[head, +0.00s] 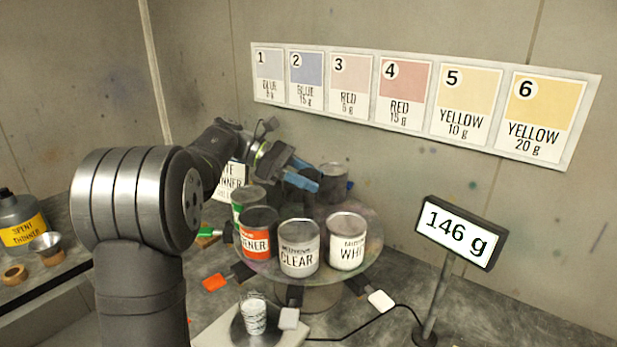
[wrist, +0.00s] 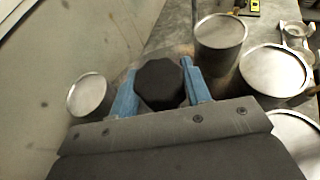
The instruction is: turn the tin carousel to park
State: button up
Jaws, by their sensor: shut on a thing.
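The tin carousel (head: 368,253) is a round, paint-stained turntable on the bench. It carries a green-labelled tin (head: 243,202), an orange-labelled tin (head: 258,234), a CLEAR tin (head: 299,250), a white tin (head: 347,243) and a dark tin (head: 333,186) at the back. My gripper (head: 305,175) reaches over the carousel between the tins. In the wrist view its two blue fingers are shut on a dark, many-sided knob (wrist: 160,82), one on each side. In the head view the knob is largely hidden by my gripper and the tins. I cannot make out a park mark.
Coloured tabs, orange (head: 215,282), grey (head: 289,318) and white (head: 381,300), stick out below the carousel. A cup (head: 253,316) stands on a scale in front; its display (head: 458,232) reads 146 g. A spent thinner bottle (head: 22,222) and funnel (head: 46,244) are at left.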

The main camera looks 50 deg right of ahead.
jog(key=shift+m+g+y, duration=0.4)
jog(key=shift+m+y, duration=0.7)
jog(key=o, duration=1.4)
jog(key=shift+r, duration=0.15)
notch_tip(320, 180, up, 4)
jog(key=shift+f, duration=0.1)
jog(key=s+a+r, duration=0.1)
jog(key=s+r, duration=0.6)
jog(key=s, duration=0.4)
jog(key=shift+s, duration=0.3)
jog(key=shift+a, duration=0.1)
